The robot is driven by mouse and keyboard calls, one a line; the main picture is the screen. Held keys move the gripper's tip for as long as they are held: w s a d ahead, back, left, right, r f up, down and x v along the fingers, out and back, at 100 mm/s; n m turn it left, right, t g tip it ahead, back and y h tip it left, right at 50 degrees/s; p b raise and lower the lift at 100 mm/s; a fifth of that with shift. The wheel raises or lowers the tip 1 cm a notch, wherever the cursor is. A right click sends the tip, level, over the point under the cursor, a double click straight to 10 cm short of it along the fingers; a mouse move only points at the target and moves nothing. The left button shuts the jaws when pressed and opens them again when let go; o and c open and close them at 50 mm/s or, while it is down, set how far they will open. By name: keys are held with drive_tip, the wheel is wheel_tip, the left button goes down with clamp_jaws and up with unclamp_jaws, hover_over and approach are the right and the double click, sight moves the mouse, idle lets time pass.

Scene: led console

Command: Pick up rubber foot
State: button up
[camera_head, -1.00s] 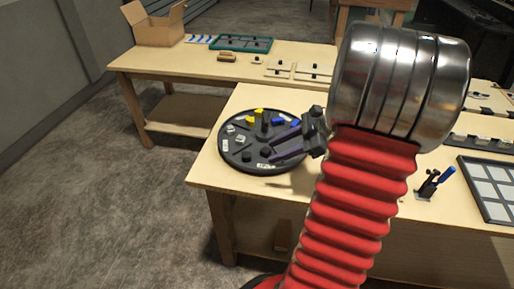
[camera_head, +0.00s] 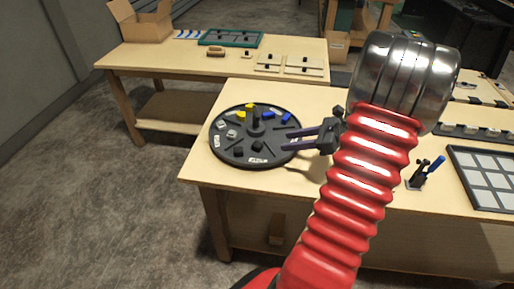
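A round black tray (camera_head: 228,156) sits on the near table and holds several small parts in sectors around a central knob. Small black pieces lie in its front part, one at the front centre (camera_head: 259,147) and one left of it (camera_head: 238,150). They may be the rubber feet, but they are too small to tell for sure. My gripper (camera_head: 285,140) is at the tray's right edge, with its two dark fingers apart and pointing left. I see nothing between them. My red arm and metal joint hide part of the table to the right.
Yellow pieces (camera_head: 249,110) and blue pieces (camera_head: 286,117) lie at the back of the tray. A blue-handled tool in a stand (camera_head: 427,172) and a grid panel (camera_head: 487,180) are at the right. A cardboard box (camera_head: 141,20) stands on the back table.

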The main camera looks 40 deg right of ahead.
approach(259, 144)
drive_tip(key=x, duration=0.3)
drive_tip(key=shift+a+f, duration=0.2)
drive_tip(key=shift+f, duration=0.05)
drive_tip(key=shift+x, duration=2.6)
drive_tip(key=shift+r, duration=0.1)
drive_tip(key=shift+c, duration=0.2)
drive_tip(key=c, duration=0.8)
